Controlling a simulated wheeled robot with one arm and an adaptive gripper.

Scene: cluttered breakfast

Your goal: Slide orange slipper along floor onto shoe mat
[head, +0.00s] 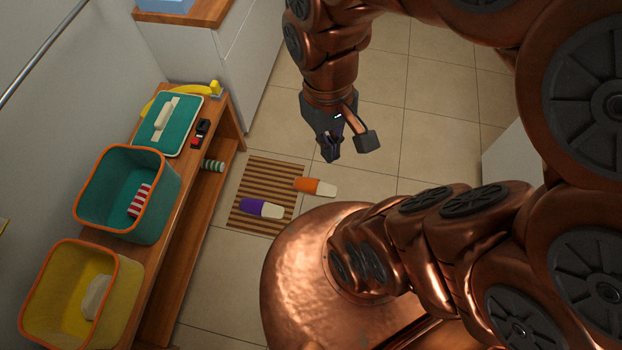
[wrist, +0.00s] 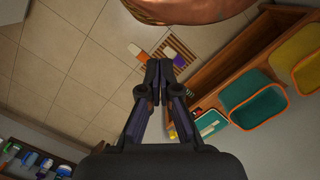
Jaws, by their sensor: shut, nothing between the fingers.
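A purple slipper (head: 252,206) with a pale part lies on the mat. My gripper (head: 330,158) is shut and empty, above the floor beyond the orange slipper in the head view. In the wrist view the closed fingertips (wrist: 159,66) partly hide the mat's surroundings.
A wooden bench (head: 172,255) stands left of the mat, with a teal bin (head: 155,205), a yellow bin (head: 120,300) and a teal lidded box (head: 183,130) on it. My copper base is close below the mat. Tiled floor is clear to the upper right.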

